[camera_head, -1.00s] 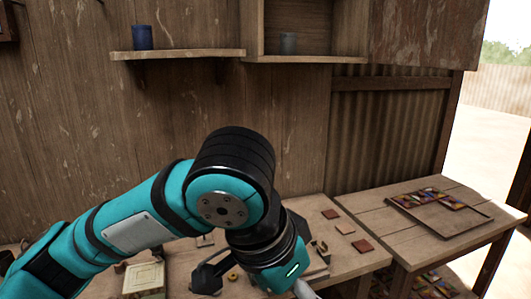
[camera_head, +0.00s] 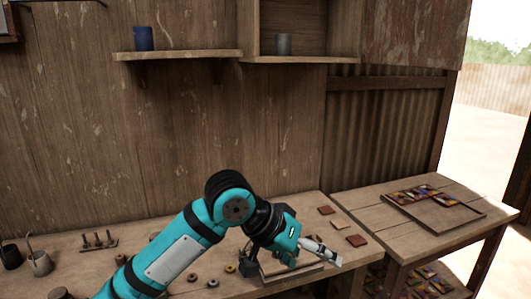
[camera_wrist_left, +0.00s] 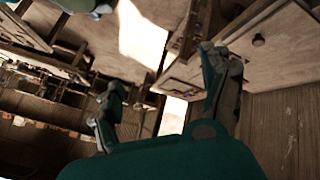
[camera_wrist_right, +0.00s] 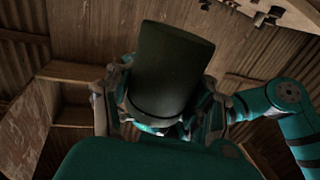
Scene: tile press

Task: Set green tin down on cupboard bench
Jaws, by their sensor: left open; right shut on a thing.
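The green tin (camera_wrist_right: 165,70) is a dark green cylinder in the right wrist view. My right gripper (camera_wrist_right: 160,105) is shut around it, with one finger on each side. Neither the tin nor the right gripper shows in the head view. A long wooden bench (camera_head: 210,220) runs along the wall below the open wall cupboard (camera_head: 305,58). My left gripper (camera_head: 318,250) is open over the right part of this bench. Its spread fingers show in the left wrist view (camera_wrist_left: 165,95), with nothing between them.
A blue tin (camera_head: 143,38) stands on the wall shelf and a grey tin (camera_head: 284,44) in the cupboard. Dark pots (camera_head: 40,263), a peg rack (camera_head: 98,240) and red-brown tiles (camera_head: 340,222) are on the bench. A tray of coloured tiles (camera_head: 440,212) lies on the right-hand table.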

